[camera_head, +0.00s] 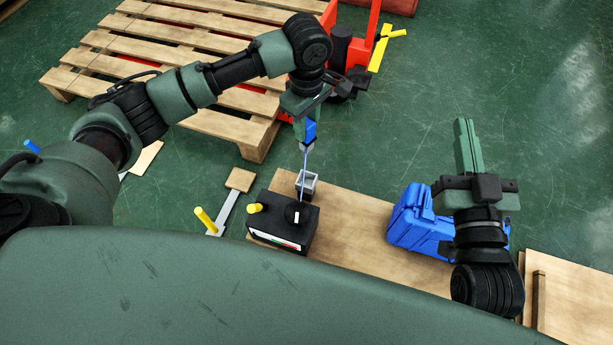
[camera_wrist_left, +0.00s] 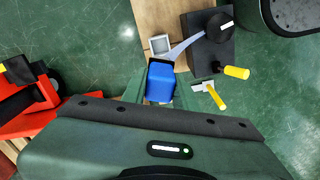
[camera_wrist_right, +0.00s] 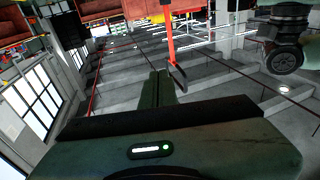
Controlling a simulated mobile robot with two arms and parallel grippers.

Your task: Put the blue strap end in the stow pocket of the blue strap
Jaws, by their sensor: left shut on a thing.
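The blue strap end (camera_head: 310,131) is a blue block. My left gripper (camera_head: 306,118) is shut on it and holds it in the air above the stow pocket. It also shows in the left wrist view (camera_wrist_left: 160,82). A thin pale blue strap (camera_head: 304,160) runs down from it to a round reel (camera_head: 297,213) on a black box (camera_head: 283,220). The stow pocket (camera_head: 307,180), a small grey open-topped box, stands beside the black box and looks empty in the left wrist view (camera_wrist_left: 160,45). My right gripper (camera_head: 465,140) is shut and empty, off to the right.
The black box stands on a wooden board (camera_head: 350,212). A blue case (camera_head: 415,222) stands further right on it. A wooden pallet (camera_head: 200,50) and a red pallet jack (camera_head: 365,45) are behind. Green floor is clear at right.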

